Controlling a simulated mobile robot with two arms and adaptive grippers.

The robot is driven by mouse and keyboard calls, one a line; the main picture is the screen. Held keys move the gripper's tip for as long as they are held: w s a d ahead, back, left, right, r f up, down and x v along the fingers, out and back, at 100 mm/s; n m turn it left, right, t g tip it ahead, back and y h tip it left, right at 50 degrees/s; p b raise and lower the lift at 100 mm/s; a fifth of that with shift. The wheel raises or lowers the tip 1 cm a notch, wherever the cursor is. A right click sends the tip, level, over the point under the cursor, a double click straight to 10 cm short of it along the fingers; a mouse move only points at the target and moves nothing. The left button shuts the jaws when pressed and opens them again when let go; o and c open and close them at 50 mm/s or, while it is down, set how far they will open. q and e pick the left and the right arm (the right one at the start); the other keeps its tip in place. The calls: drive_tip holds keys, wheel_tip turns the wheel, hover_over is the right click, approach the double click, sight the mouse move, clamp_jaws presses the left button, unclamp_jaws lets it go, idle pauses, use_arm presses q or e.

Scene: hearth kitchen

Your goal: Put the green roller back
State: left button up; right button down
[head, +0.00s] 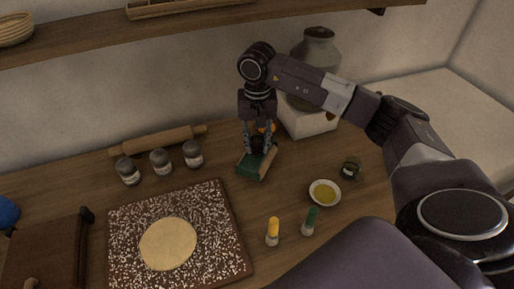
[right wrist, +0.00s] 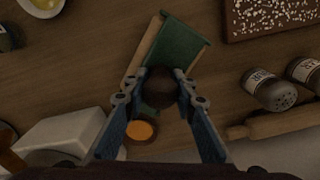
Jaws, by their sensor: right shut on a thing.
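The green roller (head: 249,166) shows as a flat green body with a dark round knob, beside or over a tan wooden piece, at the back middle of the counter. In the right wrist view the green roller (right wrist: 180,48) lies below my fingers, with a tan wooden edge along its left side. My right gripper (head: 258,150) comes down from above. In the wrist view my right gripper (right wrist: 164,78) has its fingertips on both sides of the dark knob, shut on it. I cannot tell whether the roller touches the counter. My left gripper is not in view.
A pale block with a grey jar (head: 314,62) stands behind right, an orange thing (right wrist: 141,131) near the gripper. Several spice jars (head: 161,161) and a rolling pin (head: 158,140) are left. A speckled board (head: 128,222) with dough, an oil dish (head: 325,193) and yellow- and green-topped pieces stand in front.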

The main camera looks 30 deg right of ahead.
sight(257, 154)
wheel_tip(257, 154, down, 2)
drive_tip(key=shift+f, duration=0.2)
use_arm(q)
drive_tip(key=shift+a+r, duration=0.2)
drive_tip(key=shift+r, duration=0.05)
use_arm(e)
drive_tip(key=shift+f, duration=0.25)
drive_tip(key=shift+s+a+f+b, duration=0.1)
drive_tip(key=shift+s+f+b, duration=0.15)
drive_tip(key=shift+f+b, duration=0.25)
drive_tip(key=c, duration=1.7)
unclamp_jaws()
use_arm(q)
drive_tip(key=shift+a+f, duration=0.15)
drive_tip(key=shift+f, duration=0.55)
use_arm(e)
drive_tip(key=shift+o, duration=0.6)
drive_tip(key=shift+f, duration=0.1)
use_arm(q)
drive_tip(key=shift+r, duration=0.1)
use_arm(e)
drive_tip(key=shift+w, duration=0.1)
